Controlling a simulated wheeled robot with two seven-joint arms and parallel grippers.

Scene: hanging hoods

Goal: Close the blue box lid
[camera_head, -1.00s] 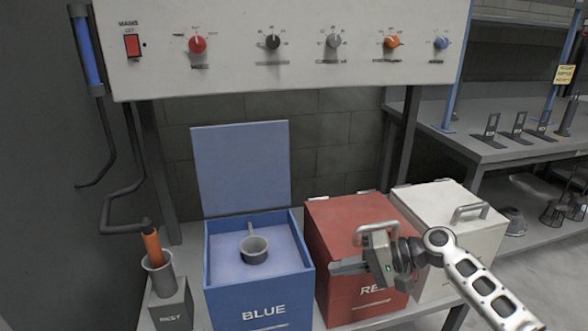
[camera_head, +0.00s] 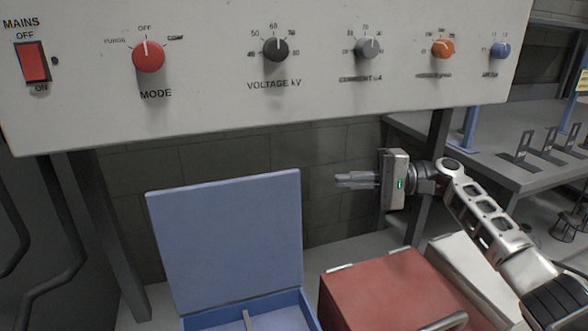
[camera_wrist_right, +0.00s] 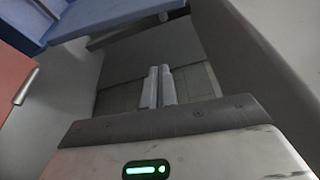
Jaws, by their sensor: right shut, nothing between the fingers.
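The blue box lid (camera_head: 230,240) stands open, nearly upright at the back of the blue box (camera_head: 300,312). Only the top of the box shows at the bottom edge of the head view. A grey handle (camera_head: 248,320) rises inside the box; the rest of it is cut off. My right gripper (camera_head: 342,180) is shut and empty, pointing left, to the right of the lid's upper right corner and apart from it in the picture. In the right wrist view its fingers (camera_wrist_right: 157,87) lie together, with a blue surface (camera_wrist_right: 90,15) at the upper left. My left gripper is out of view.
The red box (camera_head: 390,290) with a closed lid stands right of the blue box, and a white box (camera_head: 475,270) beyond it. A control panel (camera_head: 210,110) with knobs overhangs the lid and gripper. A dark post (camera_head: 425,190) stands behind my right arm.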

